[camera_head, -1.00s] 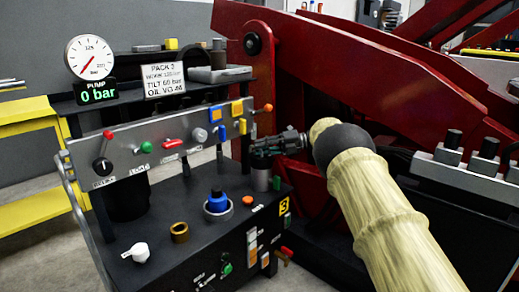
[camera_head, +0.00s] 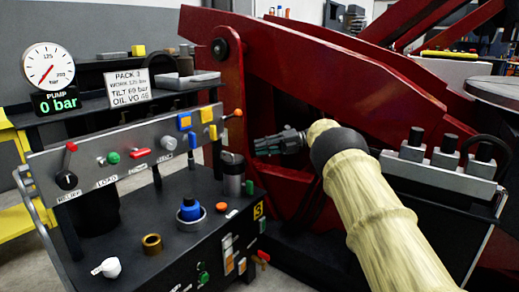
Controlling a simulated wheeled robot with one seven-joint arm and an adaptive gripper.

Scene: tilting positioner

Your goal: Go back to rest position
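My gripper (camera_head: 262,145) is at the end of my cream-sleeved arm, right of the middle of the view. It points left, in front of the red positioner frame (camera_head: 300,70) and just right of the control panel (camera_head: 120,157). It appears apart from the panel's levers. Its fingers are small and dark here, and I cannot tell whether they are open or shut. I see no object clearly held in it.
The pump gauge (camera_head: 48,66) stands over a display reading 0 bar. The panel carries an orange-tipped lever (camera_head: 237,113) and a red lever (camera_head: 70,147). A grey valve block (camera_head: 438,175) with black knobs stands right of my arm.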

